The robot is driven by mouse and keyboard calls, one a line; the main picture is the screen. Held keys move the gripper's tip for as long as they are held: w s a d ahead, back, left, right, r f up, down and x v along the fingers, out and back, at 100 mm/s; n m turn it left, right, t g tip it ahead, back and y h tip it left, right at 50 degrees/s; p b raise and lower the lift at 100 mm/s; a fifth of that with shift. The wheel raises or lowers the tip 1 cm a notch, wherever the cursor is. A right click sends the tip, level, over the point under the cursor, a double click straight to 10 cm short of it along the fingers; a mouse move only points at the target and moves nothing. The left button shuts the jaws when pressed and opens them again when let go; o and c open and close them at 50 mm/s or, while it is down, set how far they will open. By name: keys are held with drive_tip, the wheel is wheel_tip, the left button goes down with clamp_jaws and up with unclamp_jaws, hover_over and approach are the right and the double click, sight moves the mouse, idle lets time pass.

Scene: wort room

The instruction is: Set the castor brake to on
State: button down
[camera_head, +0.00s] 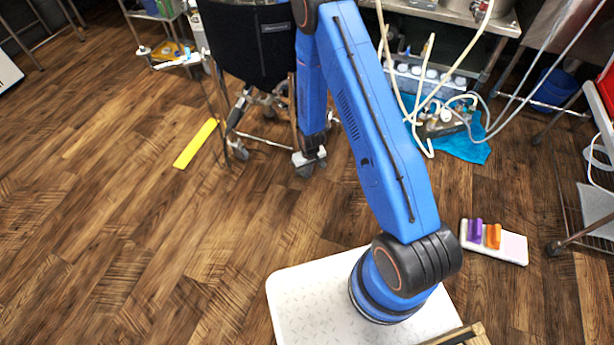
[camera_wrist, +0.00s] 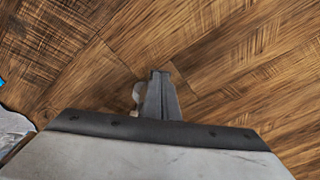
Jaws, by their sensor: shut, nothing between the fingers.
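A dark jacketed vessel (camera_head: 250,45) stands on a wheeled frame with several castors in the head view. One castor (camera_head: 241,150) shows at its front left. Another castor (camera_head: 305,171) shows at the front, partly hidden by my arm's end. My gripper (camera_head: 310,157) hangs low beside or over this front castor; contact cannot be told. In the wrist view my gripper's fingers (camera_wrist: 160,75) are together and empty, pointing at the floor. A small pale rounded part (camera_wrist: 138,93) shows just left of the fingers, mostly hidden. The brake lever and its setting cannot be made out.
A yellow strip (camera_head: 196,144) lies on the wooden floor at left. A blue cloth (camera_head: 462,143) with hoses and fittings lies right of the vessel, below a steel bench. A white board with purple and orange blocks (camera_head: 494,243) lies at right. The left floor is mostly clear.

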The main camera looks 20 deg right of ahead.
drive_tip(key=shift+f, duration=1.7)
drive_tip(key=shift+r, duration=0.15)
drive_tip(key=s, duration=0.1)
drive_tip(key=s+r, duration=0.1)
drive_tip(key=s, duration=0.1)
drive_tip(key=shift+d, duration=0.2)
wheel_tip(320, 180, up, 17)
drive_tip(key=s, duration=0.1)
drive_tip(key=shift+s+d+r, duration=0.15)
drive_tip(key=shift+s, duration=0.2)
drive_tip(key=shift+r, duration=0.1)
idle(0.5)
